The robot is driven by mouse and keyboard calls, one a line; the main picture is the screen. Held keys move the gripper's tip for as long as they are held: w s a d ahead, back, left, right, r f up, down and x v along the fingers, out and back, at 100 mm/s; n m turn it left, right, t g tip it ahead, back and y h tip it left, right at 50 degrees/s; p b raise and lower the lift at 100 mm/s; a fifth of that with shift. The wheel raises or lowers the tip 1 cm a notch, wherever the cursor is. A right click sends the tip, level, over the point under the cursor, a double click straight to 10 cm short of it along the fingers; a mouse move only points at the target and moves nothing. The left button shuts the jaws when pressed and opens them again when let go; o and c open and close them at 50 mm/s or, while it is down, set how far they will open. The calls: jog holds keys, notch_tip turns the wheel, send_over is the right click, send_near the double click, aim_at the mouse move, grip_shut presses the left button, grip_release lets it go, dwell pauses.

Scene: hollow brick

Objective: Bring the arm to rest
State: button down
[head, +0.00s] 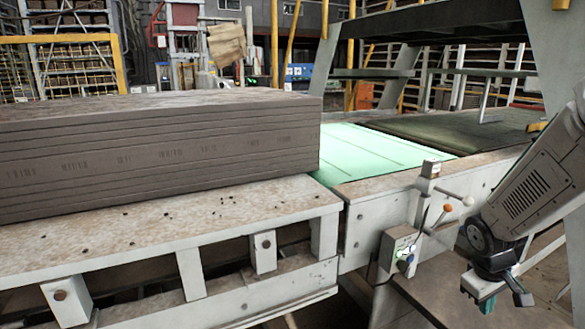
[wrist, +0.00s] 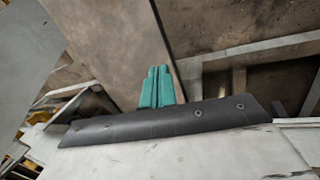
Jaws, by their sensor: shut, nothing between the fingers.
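My gripper (head: 503,298) hangs at the lower right of the head view, at the end of my white and grey arm. Its fingers point down, in front of the white machine frame and to the right of the control box. In the wrist view the two teal fingers of my gripper (wrist: 156,88) lie side by side, pressed together, with nothing between them. The fingers touch no object that I can make out.
A long grey-brown slab of clay (head: 160,145) lies on the dusty conveyor table (head: 150,215) at left. A green belt (head: 375,148) runs behind it. A control box (head: 398,250) with buttons and a post with knobs (head: 428,190) stand close to the left of my gripper.

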jog(key=s+a+r+m+y, duration=0.2)
jog(key=s+a+r+y, duration=0.1)
jog(key=s+a+r, duration=1.3)
jog(key=a+r, duration=0.1)
jog(key=a, duration=0.3)
jog(key=shift+s+r+t, duration=0.2)
jog(key=shift+t, duration=0.2)
